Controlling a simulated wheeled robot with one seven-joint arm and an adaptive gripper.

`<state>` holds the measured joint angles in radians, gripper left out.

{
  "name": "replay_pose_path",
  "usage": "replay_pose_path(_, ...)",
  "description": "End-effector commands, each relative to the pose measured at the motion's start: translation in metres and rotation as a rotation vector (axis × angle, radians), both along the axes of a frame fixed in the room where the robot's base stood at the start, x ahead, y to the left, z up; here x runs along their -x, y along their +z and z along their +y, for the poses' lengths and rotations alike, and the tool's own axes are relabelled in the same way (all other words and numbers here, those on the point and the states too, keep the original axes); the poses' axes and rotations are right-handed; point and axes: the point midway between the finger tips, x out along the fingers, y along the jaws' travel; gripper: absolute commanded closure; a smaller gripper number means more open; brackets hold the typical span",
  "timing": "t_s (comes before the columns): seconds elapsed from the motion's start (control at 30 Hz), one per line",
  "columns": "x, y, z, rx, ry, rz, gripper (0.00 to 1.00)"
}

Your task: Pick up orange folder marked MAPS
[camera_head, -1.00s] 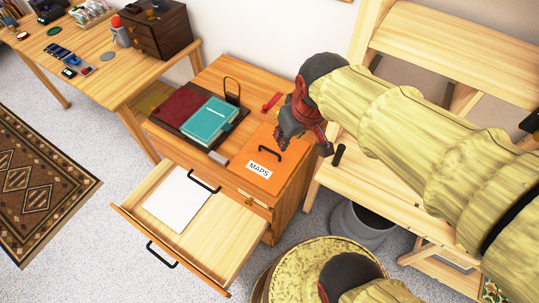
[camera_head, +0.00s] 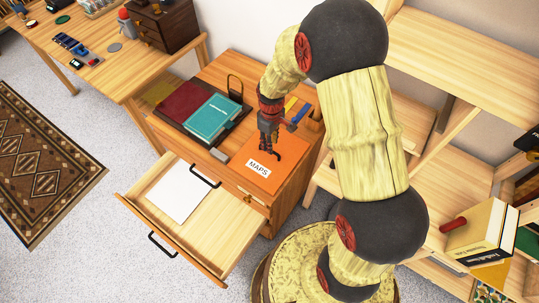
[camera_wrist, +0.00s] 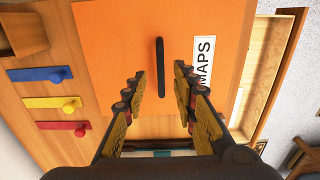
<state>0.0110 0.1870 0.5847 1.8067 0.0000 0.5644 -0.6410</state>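The orange folder (camera_head: 270,173) marked MAPS lies flat on top of the wooden cabinet, near its front edge. It has a white label and a black handle. In the wrist view the folder (camera_wrist: 115,40) fills the upper middle, and its black handle (camera_wrist: 160,62) stands between my fingers. My gripper (camera_head: 268,148) is above the folder at the handle, pointing down. In the wrist view my gripper (camera_wrist: 160,95) is open, with a finger on each side of the handle and a gap to both.
An open drawer (camera_head: 225,232) below holds a white sheet (camera_head: 183,192). A teal book (camera_head: 212,118) and a dark red book (camera_head: 183,104) lie left of the folder. Blue (camera_wrist: 38,74), yellow (camera_wrist: 48,102) and red (camera_wrist: 62,125) handled pieces lie beside it. A shelf stands to the right.

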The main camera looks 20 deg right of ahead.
Motion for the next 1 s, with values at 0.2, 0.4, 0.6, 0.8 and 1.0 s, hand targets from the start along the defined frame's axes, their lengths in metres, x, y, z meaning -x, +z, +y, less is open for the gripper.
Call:
replay_pose_path(0.2,-0.002,-0.018,0.002,0.000,-0.001,0.000,0.72)
replay_pose_path(0.4,-0.004,-0.048,0.005,0.000,-0.002,0.001,0.72)
replay_pose_path(0.6,-0.005,-0.059,0.004,0.000,-0.002,-0.001,0.72)
replay_pose_path(0.8,-0.005,-0.058,0.004,0.000,-0.002,-0.001,0.75)
replay_pose_path(1.0,-0.005,-0.058,0.004,0.000,-0.002,-0.001,0.87)
